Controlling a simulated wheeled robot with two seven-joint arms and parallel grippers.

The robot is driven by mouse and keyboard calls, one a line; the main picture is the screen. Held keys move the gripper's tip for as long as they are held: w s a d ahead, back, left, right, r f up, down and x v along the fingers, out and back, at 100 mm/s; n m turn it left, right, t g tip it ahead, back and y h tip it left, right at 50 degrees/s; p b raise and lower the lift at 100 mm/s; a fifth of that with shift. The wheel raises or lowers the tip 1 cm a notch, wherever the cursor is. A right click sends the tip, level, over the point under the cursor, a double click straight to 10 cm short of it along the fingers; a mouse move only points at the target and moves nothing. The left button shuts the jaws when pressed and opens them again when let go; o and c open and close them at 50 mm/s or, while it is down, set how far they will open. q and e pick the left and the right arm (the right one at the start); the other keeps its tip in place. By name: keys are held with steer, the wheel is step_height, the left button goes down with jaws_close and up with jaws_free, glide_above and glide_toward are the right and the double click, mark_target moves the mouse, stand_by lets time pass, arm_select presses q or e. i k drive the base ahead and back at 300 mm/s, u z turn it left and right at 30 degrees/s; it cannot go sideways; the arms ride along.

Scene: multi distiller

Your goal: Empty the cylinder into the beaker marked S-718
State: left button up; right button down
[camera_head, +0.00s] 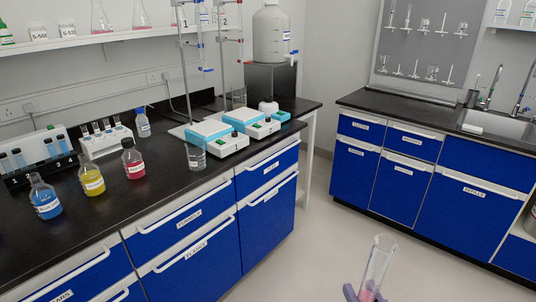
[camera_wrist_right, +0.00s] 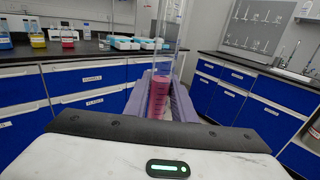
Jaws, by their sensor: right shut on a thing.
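A clear graduated cylinder (camera_head: 379,262) with pink-red liquid at its bottom is held by my right gripper (camera_head: 366,293), low in the head view, over the floor. In the right wrist view the cylinder (camera_wrist_right: 160,88) stands nearly upright between the fingers of the gripper (camera_wrist_right: 160,103), which are shut on it. Two labelled containers (camera_head: 39,33) (camera_head: 67,30) stand on the upper left shelf; their small labels are hard to read. A clear beaker (camera_head: 195,156) stands at the counter edge; I cannot read a mark on it. My left gripper is not in view.
The black counter (camera_head: 160,187) bears blue, yellow and red flasks (camera_head: 92,180), test-tube racks (camera_head: 105,141) and white-teal hotplates (camera_head: 216,137) with stands. A large carboy (camera_head: 271,35) stands behind. A sink counter (camera_head: 420,115) is at right. The floor between is clear.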

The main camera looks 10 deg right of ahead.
mark_target(195, 149)
steer(key=z, duration=0.25)
steer(key=k, duration=0.4)
steer(key=z, duration=0.3)
steer(key=i, duration=1.45)
steer(key=u, duration=0.95)
steer(key=i, duration=0.55)
steer(key=u, duration=0.4)
